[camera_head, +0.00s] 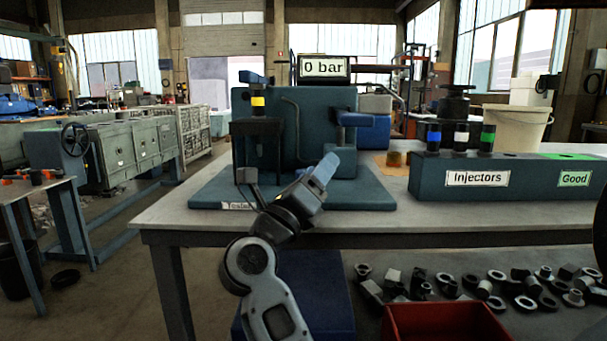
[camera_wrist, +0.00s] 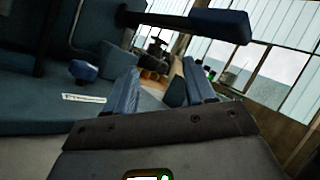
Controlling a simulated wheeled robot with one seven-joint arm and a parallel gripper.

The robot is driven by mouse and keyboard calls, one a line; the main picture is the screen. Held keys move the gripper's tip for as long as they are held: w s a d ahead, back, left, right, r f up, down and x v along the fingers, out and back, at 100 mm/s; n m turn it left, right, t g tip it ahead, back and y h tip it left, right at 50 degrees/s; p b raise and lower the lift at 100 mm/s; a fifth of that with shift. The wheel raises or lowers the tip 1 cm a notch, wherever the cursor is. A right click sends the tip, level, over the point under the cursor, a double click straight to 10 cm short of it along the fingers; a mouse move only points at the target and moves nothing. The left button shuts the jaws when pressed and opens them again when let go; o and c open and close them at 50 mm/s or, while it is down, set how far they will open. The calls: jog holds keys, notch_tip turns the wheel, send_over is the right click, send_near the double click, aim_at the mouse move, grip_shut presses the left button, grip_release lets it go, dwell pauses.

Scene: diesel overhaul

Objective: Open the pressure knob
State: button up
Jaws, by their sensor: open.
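The blue-green tester (camera_head: 320,100) stands on the table, with a sign reading "0 bar" (camera_head: 324,67) on top. A blue lever handle (camera_head: 355,119) sticks out on its right side; it shows at the top of the wrist view (camera_wrist: 215,25). A small blue knob (camera_wrist: 83,70) sits low on the tester, left of my fingers in the wrist view. I cannot make it out in the head view. My gripper (camera_head: 324,170) is in front of the tester, below the lever handle. Its blue fingers (camera_wrist: 162,85) are apart, with nothing held between them, clear of the small knob.
The tester's base plate (camera_head: 215,197) rests on the grey table (camera_head: 180,208). At the right, an injector rack (camera_head: 530,180) holds several banded injectors. A black-and-yellow injector (camera_head: 258,104) stands at the tester's left. A red bin (camera_head: 445,322) and loose parts lie below.

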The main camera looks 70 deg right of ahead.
aim_at(301, 173)
jog(key=w+d+m+y, duration=0.1)
jog(key=d+m+y, duration=0.1)
jog(key=w+d+m+y, duration=0.1)
jog(key=w+m+y, duration=0.1)
jog(key=y, duration=0.1)
jog(key=shift+d+f+m, duration=0.15)
jog(key=shift+d+m, duration=0.15)
jog(key=shift+d, duration=0.05)
jog(key=w+y, duration=0.1)
jog(key=w+m+t+y, duration=0.1)
jog(key=w+d+y, duration=0.1)
jog(key=w, duration=0.1)
jog(key=shift+f+m+t, duration=0.3)
jog(key=shift+m+t, duration=0.1)
jog(key=shift+w+t+y, duration=0.4)
jog(key=shift+w+y, duration=0.15)
jog(key=shift+y, duration=0.05)
jog(key=shift+w+d+f, duration=0.1)
jog(key=shift+f, duration=0.05)
jog(key=b+x, duration=0.1)
jog(key=x, duration=0.6)
jog(key=shift+d+f, duration=0.1)
jog(key=shift+d, duration=0.05)
jog(key=c, duration=0.7)
